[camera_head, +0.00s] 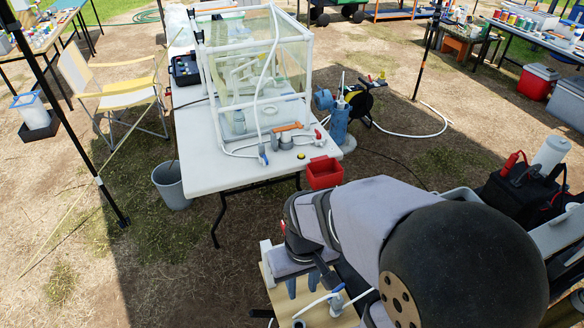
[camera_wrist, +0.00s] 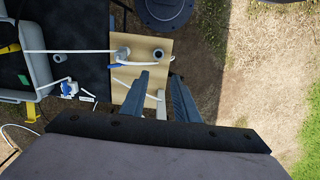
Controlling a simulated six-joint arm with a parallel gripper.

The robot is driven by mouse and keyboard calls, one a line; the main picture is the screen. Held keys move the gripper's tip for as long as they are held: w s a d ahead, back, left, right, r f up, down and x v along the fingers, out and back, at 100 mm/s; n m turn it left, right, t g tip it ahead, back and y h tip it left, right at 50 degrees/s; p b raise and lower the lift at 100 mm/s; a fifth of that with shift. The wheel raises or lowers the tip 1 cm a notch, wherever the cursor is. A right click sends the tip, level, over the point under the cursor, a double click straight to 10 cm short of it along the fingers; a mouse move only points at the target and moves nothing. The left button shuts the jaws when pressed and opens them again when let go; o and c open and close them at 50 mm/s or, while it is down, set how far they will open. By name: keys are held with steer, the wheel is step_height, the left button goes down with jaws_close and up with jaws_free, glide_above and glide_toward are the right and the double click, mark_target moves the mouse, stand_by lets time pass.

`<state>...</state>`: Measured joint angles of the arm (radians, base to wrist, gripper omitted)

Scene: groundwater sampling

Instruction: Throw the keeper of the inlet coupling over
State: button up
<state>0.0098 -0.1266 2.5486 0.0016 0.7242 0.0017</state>
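My gripper (camera_head: 305,287) is low over a wooden board (camera_head: 283,298) in the head view, with its fingers pointing down. In the wrist view the two fingers of my gripper (camera_wrist: 161,76) stand apart with no object clearly held. The board (camera_wrist: 148,78) carries a grey fitting with a blue lever (camera_wrist: 123,54), a white hose and a short grey cylinder (camera_wrist: 158,54), both just beyond the fingertips. The blue-levered fitting (camera_head: 336,299) also shows in the head view. I cannot tell which part is the inlet coupling or its keeper. My arm hides part of the board.
A black case (camera_head: 520,192) is at the right.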

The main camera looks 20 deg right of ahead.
steer(key=w+d+f+m+g+y+b, duration=0.1)
steer(key=w+d+f+m+y+b, duration=0.1)
steer(key=w+d+f+m+b, duration=0.55)
steer(key=m+y+b, duration=0.2)
steer(key=m+b, duration=0.5)
glide_toward(339, 288)
steer(key=shift+p+x, duration=0.7)
steer(key=shift+x, duration=3.3)
jaws_close()
